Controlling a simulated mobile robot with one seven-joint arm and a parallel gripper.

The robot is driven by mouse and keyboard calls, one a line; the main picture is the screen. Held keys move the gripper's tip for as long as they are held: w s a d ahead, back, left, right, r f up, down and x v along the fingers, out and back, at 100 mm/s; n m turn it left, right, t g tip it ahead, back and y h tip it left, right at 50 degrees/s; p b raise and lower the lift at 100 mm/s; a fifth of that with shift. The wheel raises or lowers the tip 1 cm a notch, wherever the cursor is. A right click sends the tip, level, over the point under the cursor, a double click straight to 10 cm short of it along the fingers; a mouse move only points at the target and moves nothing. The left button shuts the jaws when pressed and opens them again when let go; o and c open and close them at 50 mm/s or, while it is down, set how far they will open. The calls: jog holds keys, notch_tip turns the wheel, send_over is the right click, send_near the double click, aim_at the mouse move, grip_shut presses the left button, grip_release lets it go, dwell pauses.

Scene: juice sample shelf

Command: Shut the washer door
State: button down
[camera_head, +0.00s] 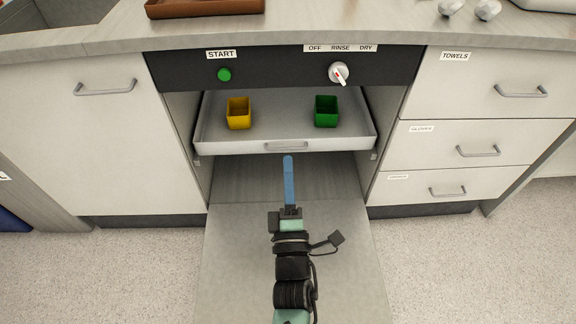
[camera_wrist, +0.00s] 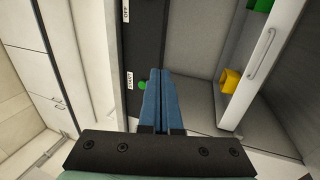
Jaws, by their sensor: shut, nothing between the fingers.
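The washer door (camera_head: 235,265) is open. It is folded down and extends towards me from the bottom of the washer opening, in the lower middle of the head view. My gripper (camera_head: 288,160) has blue fingers that are shut and empty. It is above the inner end of the door, just in front of the tray's handle in the picture, and my arm hides the door's middle. In the wrist view the shut fingers (camera_wrist: 163,98) point towards the washer's dark panel (camera_wrist: 146,45). The door's outer edge is out of the head view.
A grey tray (camera_head: 230,147) in the washer opening holds a yellow cup (camera_head: 239,118) and a green cup (camera_head: 326,115). Above are a green start button (camera_head: 224,75) and a white dial (camera_head: 339,72). A cupboard (camera_head: 100,150) is left; drawers (camera_head: 450,145) are right.

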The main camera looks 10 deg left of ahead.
jog(key=shift+w+a+r, duration=0.15)
jog(key=shift+w+r, duration=0.05)
jog(key=shift+w, duration=0.35)
dwell(1.2)
notch_tip(320, 180, down, 14)
jog(key=b, duration=0.7)
jog(key=shift+s, duration=0.25)
